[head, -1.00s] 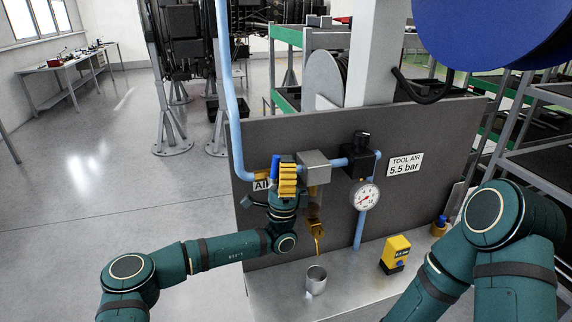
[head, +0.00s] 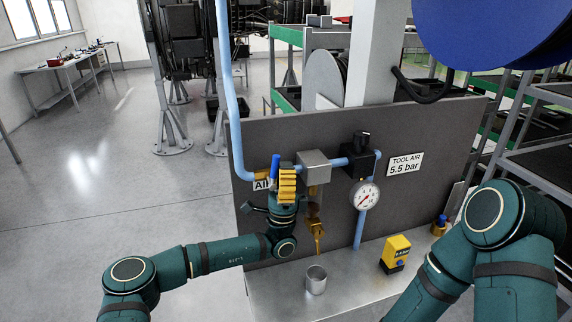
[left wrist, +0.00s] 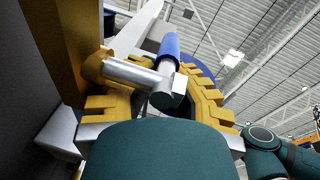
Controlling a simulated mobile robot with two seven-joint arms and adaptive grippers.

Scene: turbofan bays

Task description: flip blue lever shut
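The blue lever (head: 275,166) stands upright at the brass valve (head: 261,177) on the grey panel, across the horizontal run of light blue pipe. My left gripper (head: 287,184) has its yellow fingers up in front of the valve, just right of the lever, and hides part of it. In the left wrist view the fingers (left wrist: 160,88) are spread apart, with the lever's blue sleeve (left wrist: 169,47) and metal stem in the space between them. I cannot tell whether a finger touches the lever. My right gripper is out of view; only its arm shows at the right.
A round gauge (head: 365,196) and a black regulator (head: 360,155) sit right of the valve. A metal cup (head: 316,279) and a yellow device (head: 396,254) stand on the steel bench (head: 345,291). A grey box (head: 313,167) on the pipe is close to my left fingers.

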